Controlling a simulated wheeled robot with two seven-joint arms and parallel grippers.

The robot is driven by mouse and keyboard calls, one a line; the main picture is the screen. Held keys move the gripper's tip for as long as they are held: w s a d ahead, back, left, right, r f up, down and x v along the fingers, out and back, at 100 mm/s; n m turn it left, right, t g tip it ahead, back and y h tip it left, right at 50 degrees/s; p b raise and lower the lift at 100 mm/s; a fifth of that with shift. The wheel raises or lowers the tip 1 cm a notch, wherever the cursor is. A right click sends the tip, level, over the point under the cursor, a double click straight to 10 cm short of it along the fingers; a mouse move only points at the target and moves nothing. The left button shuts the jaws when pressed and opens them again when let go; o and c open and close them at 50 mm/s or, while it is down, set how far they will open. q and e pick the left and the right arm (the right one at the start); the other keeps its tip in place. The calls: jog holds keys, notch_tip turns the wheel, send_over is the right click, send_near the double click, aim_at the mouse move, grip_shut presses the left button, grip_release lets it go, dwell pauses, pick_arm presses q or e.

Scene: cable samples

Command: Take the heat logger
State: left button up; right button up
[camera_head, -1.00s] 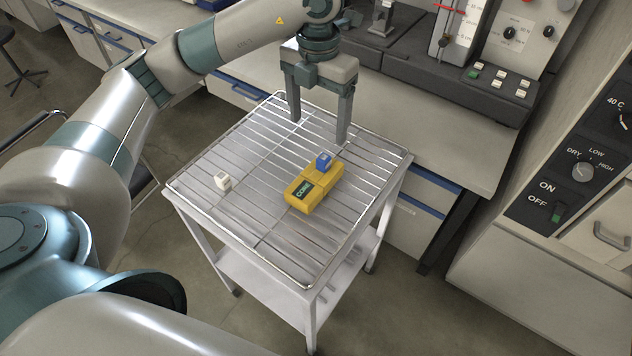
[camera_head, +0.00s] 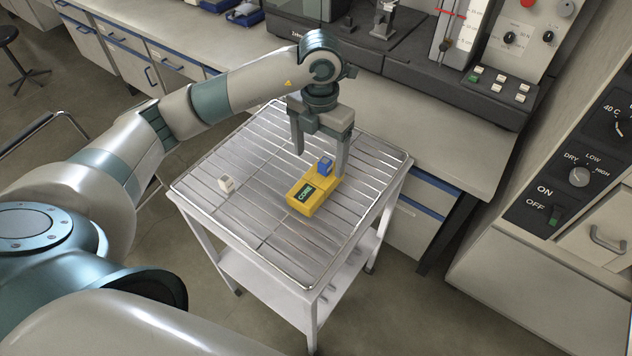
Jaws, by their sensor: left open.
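A yellow device (camera_head: 318,199) with a dark, lettered display lies on the wire rack top of a small white trolley (camera_head: 218,210); it looks like the heat logger. A small blue block (camera_head: 325,165) is at its far end; I cannot tell whether it sits on the device or behind it. My right gripper is not in view.
A bench with a dark instrument (camera_head: 430,60) stands behind the trolley. A control panel with knobs and an on/off switch (camera_head: 556,213) is at the right. The left part of the rack is mostly clear.

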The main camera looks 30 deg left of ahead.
aim_at(316, 180)
pick_arm(q)
jog(key=shift+f+p, duration=0.35)
jog(key=shift+f, duration=1.4)
jog(key=shift+s+a+f+p, duration=0.1)
jog(key=shift+s+f+p, duration=0.2)
jog(key=shift+f+p, duration=0.4)
jog(key=f, duration=0.1)
jog(key=f+p, duration=0.1)
jog(key=shift+s+f, duration=0.25)
jog(key=shift+f, duration=0.65)
jog(key=shift+w, duration=0.1)
jog(key=c, duration=1.3)
